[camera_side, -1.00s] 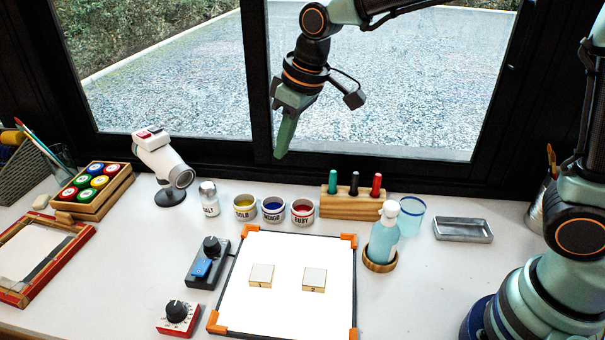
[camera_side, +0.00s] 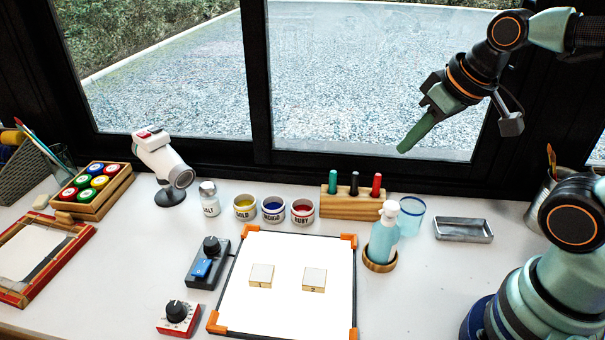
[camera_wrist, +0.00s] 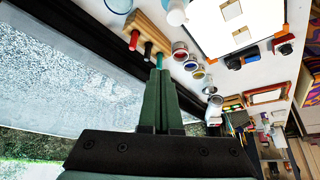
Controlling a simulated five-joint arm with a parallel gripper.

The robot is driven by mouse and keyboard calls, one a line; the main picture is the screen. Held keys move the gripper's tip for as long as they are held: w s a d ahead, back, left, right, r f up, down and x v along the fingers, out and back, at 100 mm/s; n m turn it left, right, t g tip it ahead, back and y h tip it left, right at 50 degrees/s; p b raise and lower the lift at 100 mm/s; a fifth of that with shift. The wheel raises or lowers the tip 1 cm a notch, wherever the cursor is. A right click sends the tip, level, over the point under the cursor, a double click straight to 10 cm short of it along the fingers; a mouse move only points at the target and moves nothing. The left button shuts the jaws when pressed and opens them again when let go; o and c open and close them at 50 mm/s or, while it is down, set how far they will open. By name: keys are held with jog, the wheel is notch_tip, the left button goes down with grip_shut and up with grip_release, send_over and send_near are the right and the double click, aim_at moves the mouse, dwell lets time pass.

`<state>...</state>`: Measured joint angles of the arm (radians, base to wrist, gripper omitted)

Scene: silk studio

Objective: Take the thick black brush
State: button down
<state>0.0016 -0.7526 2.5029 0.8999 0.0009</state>
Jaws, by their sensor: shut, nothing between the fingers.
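The thick black brush (camera_side: 354,184) stands upright in a wooden block (camera_side: 350,207), between a green one (camera_side: 333,181) and a red one (camera_side: 376,185). Only its upper part shows above the block. In the wrist view the black brush (camera_wrist: 148,49) shows just beyond my fingertips, with the block (camera_wrist: 165,33) behind it. My gripper (camera_side: 402,150) is shut and empty. In the side view it is raised, up and to the right of the brush, and tilted down to the left. The shut fingers also show in the wrist view (camera_wrist: 160,72).
A blue pump bottle (camera_side: 384,236) and a blue glass (camera_side: 411,217) stand right of the block. Paint jars (camera_side: 273,210) stand to its left. A metal tray (camera_side: 463,230) lies at the right, with bare tabletop around it. The window (camera_side: 370,80) is behind.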

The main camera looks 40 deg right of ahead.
jog(key=c, duration=0.7)
grip_release()
jog(key=n+g, duration=0.6)
jog(key=n, duration=1.2)
send_over(356, 173)
notch_tip(356, 173, down, 6)
notch_tip(356, 173, down, 12)
jog(key=shift+r, duration=0.2)
